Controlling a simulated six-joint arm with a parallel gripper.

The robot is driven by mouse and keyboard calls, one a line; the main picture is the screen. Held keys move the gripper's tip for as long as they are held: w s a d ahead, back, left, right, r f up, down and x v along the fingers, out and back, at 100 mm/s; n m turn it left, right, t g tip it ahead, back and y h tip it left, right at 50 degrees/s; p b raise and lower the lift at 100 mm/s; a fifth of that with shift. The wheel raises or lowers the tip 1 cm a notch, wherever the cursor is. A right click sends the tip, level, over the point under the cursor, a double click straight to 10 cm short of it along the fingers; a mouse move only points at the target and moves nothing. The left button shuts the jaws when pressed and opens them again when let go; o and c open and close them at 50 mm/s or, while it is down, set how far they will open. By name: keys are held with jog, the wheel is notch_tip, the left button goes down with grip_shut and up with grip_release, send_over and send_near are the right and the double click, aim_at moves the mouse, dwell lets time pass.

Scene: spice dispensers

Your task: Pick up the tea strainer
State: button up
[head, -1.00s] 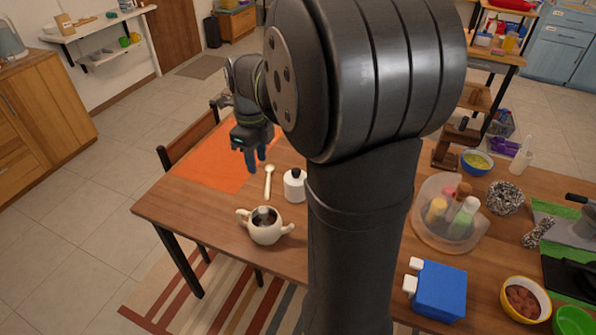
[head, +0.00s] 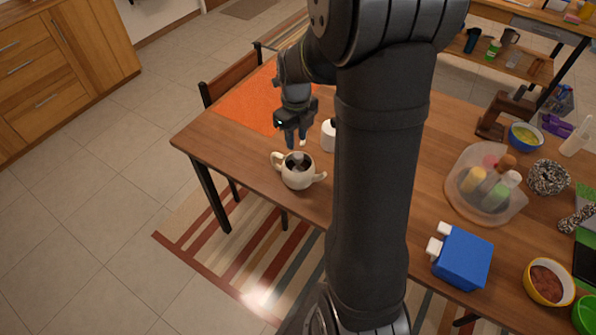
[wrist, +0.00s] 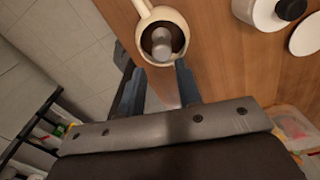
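A small grey rounded piece (wrist: 162,42) sits inside the cup in the wrist view and seems to be the tea strainer. It also shows at the cup's mouth in the head view (head: 297,158). My gripper (wrist: 158,75) is open, its two blue-grey fingers apart with nothing held between them. In the head view my gripper (head: 296,140) is just behind and above the cup, pointing down. I cannot tell whether it touches the cup.
A white jar with a black knob (wrist: 268,12) stands right of the cup. An orange mat (head: 250,105) lies behind. A clear bowl of bottles (head: 455,190) and a blue box (head: 462,257) are farther right, past my arm. The table's edge is close left of the cup.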

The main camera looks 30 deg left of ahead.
aim_at(298, 155)
jog(key=f, duration=0.8)
jog(key=shift+d+f, duration=0.25)
jog(key=shift+f, duration=0.15)
jog(key=shift+c, duration=0.2)
grip_shut()
